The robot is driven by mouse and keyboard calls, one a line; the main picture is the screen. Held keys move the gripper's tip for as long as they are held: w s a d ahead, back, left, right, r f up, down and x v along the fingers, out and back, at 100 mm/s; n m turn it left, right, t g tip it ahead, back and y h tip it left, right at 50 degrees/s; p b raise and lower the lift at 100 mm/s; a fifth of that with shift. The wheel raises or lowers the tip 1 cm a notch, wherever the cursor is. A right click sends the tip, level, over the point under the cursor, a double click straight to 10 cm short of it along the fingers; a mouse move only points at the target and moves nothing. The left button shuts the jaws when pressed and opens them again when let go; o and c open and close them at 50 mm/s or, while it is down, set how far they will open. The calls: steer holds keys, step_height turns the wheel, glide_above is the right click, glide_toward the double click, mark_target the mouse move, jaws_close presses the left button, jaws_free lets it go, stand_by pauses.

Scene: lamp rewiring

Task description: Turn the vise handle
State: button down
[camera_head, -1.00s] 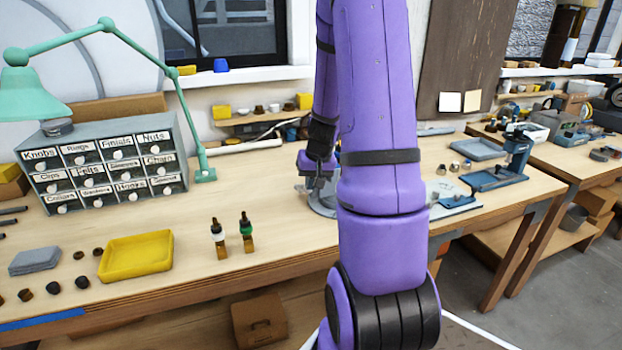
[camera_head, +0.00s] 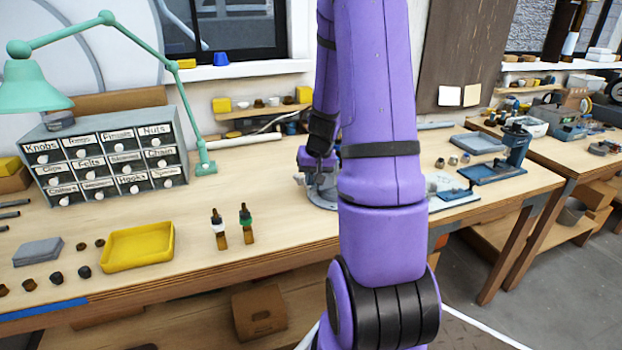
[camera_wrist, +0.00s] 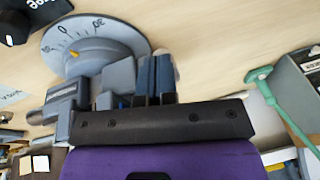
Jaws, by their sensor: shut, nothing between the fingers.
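The grey vise (camera_head: 323,194) stands on the wooden bench and is mostly hidden behind my purple arm in the head view. In the wrist view its round base (camera_wrist: 95,45) shows a degree scale and an orange pointer, with grey and blue blocky parts in front of it. My gripper (camera_head: 318,173) is low over the vise in the head view. In the wrist view, my gripper (camera_wrist: 158,98) is shut, close beside the blue and grey parts; whether it touches them is unclear. I cannot make out the vise handle with certainty.
A yellow tray (camera_head: 137,247) and two small bottles (camera_head: 231,226) stand to the left on the bench. A labelled drawer cabinet (camera_head: 105,158) and a green lamp (camera_head: 205,168) stand behind them. A blue tool stand (camera_head: 513,150) is at the right.

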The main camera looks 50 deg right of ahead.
steer(key=s+a+v, duration=0.1)
steer(key=s+v, duration=0.1)
steer(key=v, duration=1)
steer(key=shift+s+a, duration=0.15)
steer(key=shift+s, duration=0.3)
steer(key=shift+f, duration=0.1)
steer(key=a+r+n+t, duration=0.1)
steer(key=a+r+n, duration=0.1)
steer(key=a+r, duration=0.45)
steer(key=a+r+n, duration=0.2)
steer(key=a+r, duration=0.1)
steer(key=a, duration=0.7)
steer(key=s+a+r+n+t, duration=0.1)
steer(key=s+a+r+n, duration=0.2)
steer(key=s+a, duration=0.6)
steer(key=a+r, duration=0.2)
steer(key=a, duration=0.1)
steer(key=shift+n, duration=0.3)
